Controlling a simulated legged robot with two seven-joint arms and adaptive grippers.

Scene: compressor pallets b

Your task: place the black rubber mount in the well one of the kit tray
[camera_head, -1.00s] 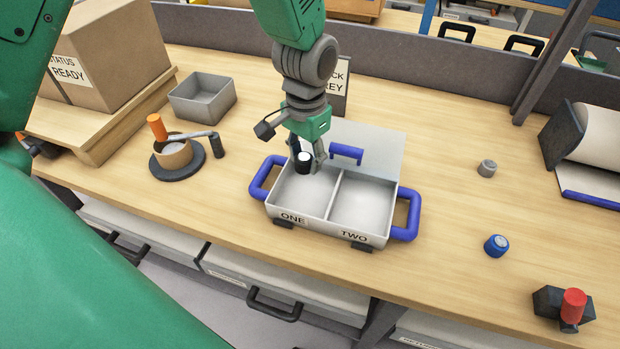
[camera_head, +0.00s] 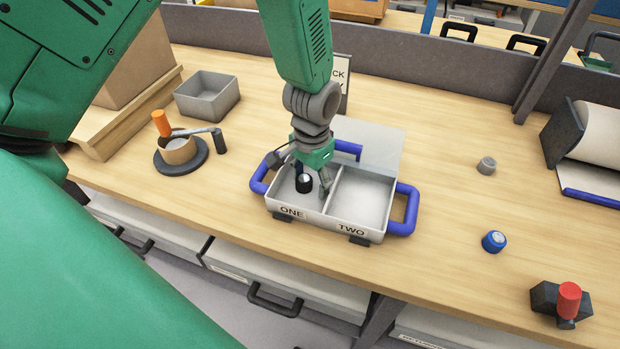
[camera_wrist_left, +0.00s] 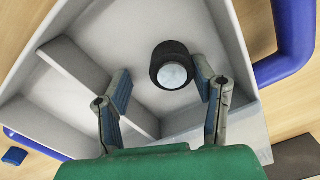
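The black rubber mount (camera_head: 304,184) is a short dark cylinder with a pale disc on top. It stands in well one, the left compartment of the grey kit tray (camera_head: 345,222) with blue handles. In the left wrist view the mount (camera_wrist_left: 170,66) stands upright between the fingertips. My left gripper (camera_head: 312,186) reaches down into well one around it. Its fingers (camera_wrist_left: 160,80) are spread: one is close to the mount, and the other is clearly apart from it. Whether the near finger touches is unclear. My right gripper is not in view.
Well two (camera_head: 362,198) is empty. A grey bin (camera_head: 207,97) and a round fixture with an orange knob (camera_head: 178,152) stand left. A grey cap (camera_head: 486,165), a blue cylinder (camera_head: 494,242) and a red-topped part (camera_head: 568,300) lie right, with free bench between.

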